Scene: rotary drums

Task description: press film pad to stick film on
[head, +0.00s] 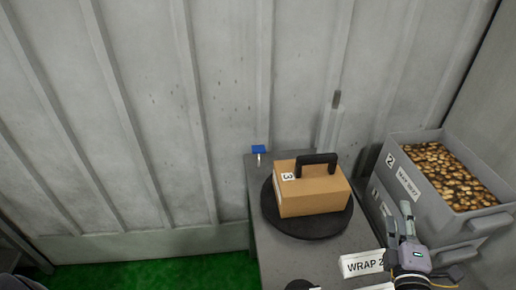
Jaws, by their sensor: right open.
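A cardboard box (314,195) with a black handle (317,160) and a label "3" sits on a round black turntable (290,226) on a grey table. A small blue pad (258,149) on a short white stem stands at the table's back left corner; I cannot tell whether it is the film pad. No film is clearly visible on the box. My right gripper (401,222) is open and empty, right of the turntable and in front of the grey bins, apart from the box. My left gripper is not in view.
A grey bin (409,205) full of small brown items stands at right, above another grey bin. A "WRAP 2" sign (362,264) is at the table's front. A slim grey upright (333,120) rises behind the table. Green floor (150,274) lies open at left.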

